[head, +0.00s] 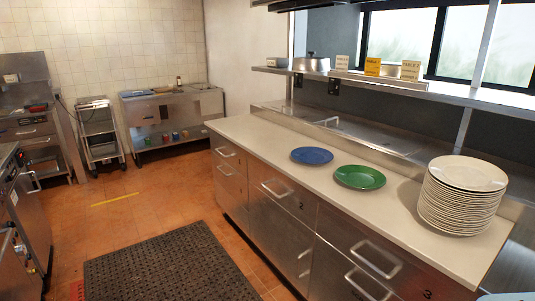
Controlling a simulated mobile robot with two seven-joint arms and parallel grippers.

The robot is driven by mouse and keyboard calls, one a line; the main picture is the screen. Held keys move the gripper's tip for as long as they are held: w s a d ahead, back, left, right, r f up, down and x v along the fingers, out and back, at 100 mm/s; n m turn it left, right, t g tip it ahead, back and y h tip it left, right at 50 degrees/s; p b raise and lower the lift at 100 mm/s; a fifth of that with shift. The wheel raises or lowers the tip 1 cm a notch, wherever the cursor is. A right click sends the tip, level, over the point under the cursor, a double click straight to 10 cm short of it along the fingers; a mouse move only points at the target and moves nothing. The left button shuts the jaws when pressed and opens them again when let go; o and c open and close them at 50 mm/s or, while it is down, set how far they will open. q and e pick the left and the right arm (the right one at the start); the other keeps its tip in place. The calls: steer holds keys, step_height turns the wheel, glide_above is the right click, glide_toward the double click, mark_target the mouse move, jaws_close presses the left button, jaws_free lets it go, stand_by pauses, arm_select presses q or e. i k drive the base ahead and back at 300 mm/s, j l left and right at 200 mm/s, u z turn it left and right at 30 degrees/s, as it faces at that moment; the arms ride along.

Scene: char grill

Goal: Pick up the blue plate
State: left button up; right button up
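The blue plate (312,155) lies flat on the pale counter (265,143), toward its back edge. A green plate (360,177) lies on the same counter to the right of the blue plate, with a small gap between them. Neither of my grippers shows in the head view. Nothing covers the blue plate.
A tall stack of white plates (464,195) stands at the counter's right end. Steel drawers with bar handles (277,189) jut from the counter front. A raised shelf (420,86) runs behind it. A dark mat (175,268) lies on the open tiled floor.

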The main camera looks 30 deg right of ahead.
mark_target(307, 155)
steer(key=i+j+z, duration=0.15)
steer(key=i+z, duration=0.2)
steer(key=i, duration=1)
steer(key=i+j+z, duration=0.1)
steer(key=i+z, duration=0.2)
steer(key=i, duration=0.85)
steer(key=z, duration=0.75)
